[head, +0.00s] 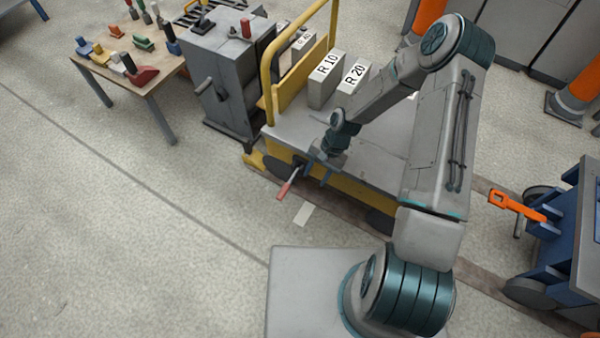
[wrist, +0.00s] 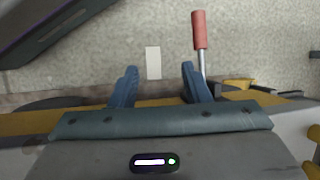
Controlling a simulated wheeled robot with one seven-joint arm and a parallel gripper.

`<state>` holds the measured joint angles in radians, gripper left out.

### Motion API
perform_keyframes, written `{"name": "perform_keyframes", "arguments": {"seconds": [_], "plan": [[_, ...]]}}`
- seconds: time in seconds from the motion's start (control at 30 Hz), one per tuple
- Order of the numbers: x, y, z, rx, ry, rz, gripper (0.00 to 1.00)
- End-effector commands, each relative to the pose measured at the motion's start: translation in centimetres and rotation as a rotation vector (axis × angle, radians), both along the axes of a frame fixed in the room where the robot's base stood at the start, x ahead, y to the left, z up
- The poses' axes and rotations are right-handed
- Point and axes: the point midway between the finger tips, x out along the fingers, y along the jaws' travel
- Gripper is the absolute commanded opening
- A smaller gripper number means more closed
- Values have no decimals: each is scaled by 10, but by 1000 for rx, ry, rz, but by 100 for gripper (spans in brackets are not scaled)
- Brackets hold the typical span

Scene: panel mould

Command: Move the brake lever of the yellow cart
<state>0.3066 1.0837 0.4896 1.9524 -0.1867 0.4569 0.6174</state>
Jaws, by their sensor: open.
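The yellow cart (head: 348,184) stands in front of me with a grey deck and a yellow rail at its left end. Its brake lever (head: 286,188) has a red grip and sticks out from the cart's near side. In the wrist view the lever's red grip (wrist: 199,30) and metal rod show just right of the right finger, outside the jaws. My gripper (head: 318,176) is open and empty at the cart's near side, to the right of the lever. In the wrist view its two blue fingers (wrist: 158,84) are spread apart, with only floor and a pale floor mark between them.
Blocks marked R 10 (head: 325,82) and R 20 (head: 352,82) stand on the deck. A grey machine with a crank (head: 225,85) and a table of tools (head: 120,62) are at the left. A blue cart with an orange handle (head: 517,206) is at the right. The near-left floor is clear.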

Motion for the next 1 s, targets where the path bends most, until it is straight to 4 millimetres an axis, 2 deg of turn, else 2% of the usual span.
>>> {"name": "perform_keyframes", "arguments": {"seconds": [0.2, 0.5, 0.53, 0.67, 0.77, 0.83, 1.0], "plan": [[-2, -19, 11, -1, 1, -2, 43], [-2, -21, 12, 0, 0, -1, 43], [-2, -21, 12, 0, 0, -1, 37], [-1, -23, 18, -9, -6, 9, 1], [0, -31, 33, -33, -25, 40, 0], [1, -39, 50, -62, -46, 71, 0], [-1, -63, 106, -145, -102, 160, 0]]}}
